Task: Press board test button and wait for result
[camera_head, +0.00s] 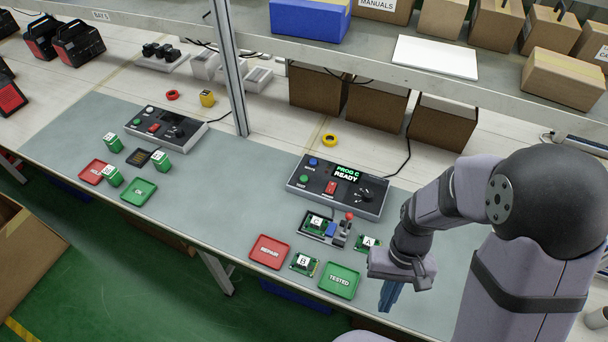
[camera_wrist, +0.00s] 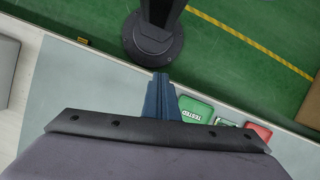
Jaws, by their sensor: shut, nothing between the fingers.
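The board tester (camera_head: 340,202) stands on the grey mat, and its display (camera_head: 348,173) reads "PROG C READY". Its panel has a blue button (camera_head: 313,162), a green button (camera_head: 307,182), a red switch (camera_head: 331,187) and a dark dial (camera_head: 365,196); their small labels are unreadable. Board C (camera_head: 316,223) sits in the test fixture (camera_head: 312,236) in front, beside a lever with a red ball (camera_head: 349,215). My gripper (camera_head: 388,305) is shut and empty, pointing down right of the green TESTED tray (camera_head: 340,280). In the wrist view its blue fingers (camera_wrist: 161,80) are together.
Board A (camera_head: 368,243) lies right of the fixture, board B (camera_head: 304,264) between the red REPAIR tray (camera_head: 270,251) and the TESTED tray. A second control box (camera_head: 165,129) stands to the left. A metal post (camera_head: 232,80) and a loaded shelf (camera_head: 420,65) are behind.

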